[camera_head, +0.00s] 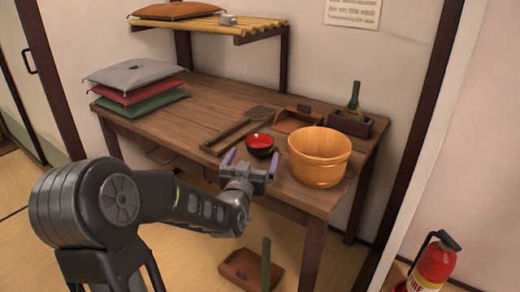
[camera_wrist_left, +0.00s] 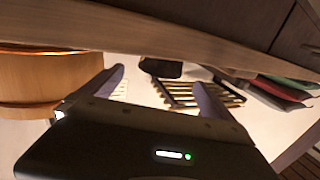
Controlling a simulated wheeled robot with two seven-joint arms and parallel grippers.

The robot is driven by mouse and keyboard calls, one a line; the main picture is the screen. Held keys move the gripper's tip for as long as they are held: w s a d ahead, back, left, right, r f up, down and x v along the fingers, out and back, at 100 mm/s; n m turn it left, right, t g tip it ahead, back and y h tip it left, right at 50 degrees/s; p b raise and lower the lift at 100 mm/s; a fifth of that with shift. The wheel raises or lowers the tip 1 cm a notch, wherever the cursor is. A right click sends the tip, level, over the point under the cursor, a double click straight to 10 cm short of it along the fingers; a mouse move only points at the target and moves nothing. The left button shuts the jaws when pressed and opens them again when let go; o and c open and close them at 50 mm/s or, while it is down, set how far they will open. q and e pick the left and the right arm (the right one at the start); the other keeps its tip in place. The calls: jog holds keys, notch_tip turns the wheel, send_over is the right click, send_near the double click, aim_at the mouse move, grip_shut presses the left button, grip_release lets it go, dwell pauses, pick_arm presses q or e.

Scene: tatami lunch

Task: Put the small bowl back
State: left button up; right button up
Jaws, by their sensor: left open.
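The small bowl (camera_head: 260,145), black outside and red inside, stands upright near the table's front edge, left of the wooden tub. In the left wrist view it appears as a dark shape (camera_wrist_left: 160,68) beyond the fingertips. My left gripper (camera_head: 250,163) is open at the front edge, its two purple-grey fingers spread and pointing towards the bowl. The bowl stands beyond the fingertips, with a gap in the wrist view (camera_wrist_left: 157,80); nothing is held. My right gripper is in neither view.
The wooden table (camera_head: 220,98) holds a wooden tub (camera_head: 318,160), a long-handled wooden tool (camera_head: 240,128), a dustpan-like tray (camera_head: 297,118), a bottle box (camera_head: 350,122) and stacked cushions (camera_head: 135,75). A slatted shelf (camera_head: 215,24) hangs behind. A dustpan (camera_head: 245,272) lies on the floor.

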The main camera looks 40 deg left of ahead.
aim_at(256, 149)
pick_arm(q)
jog(key=shift+w+a, duration=0.25)
jog(key=shift+w, duration=0.25)
jog(key=x, duration=0.5)
jog(key=shift+b, duration=0.35)
jog(key=shift+c, duration=0.2)
jog(key=c, duration=1.5)
notch_tip(256, 149, up, 10)
jog(key=p, duration=0.2)
jog(key=shift+p, duration=0.3)
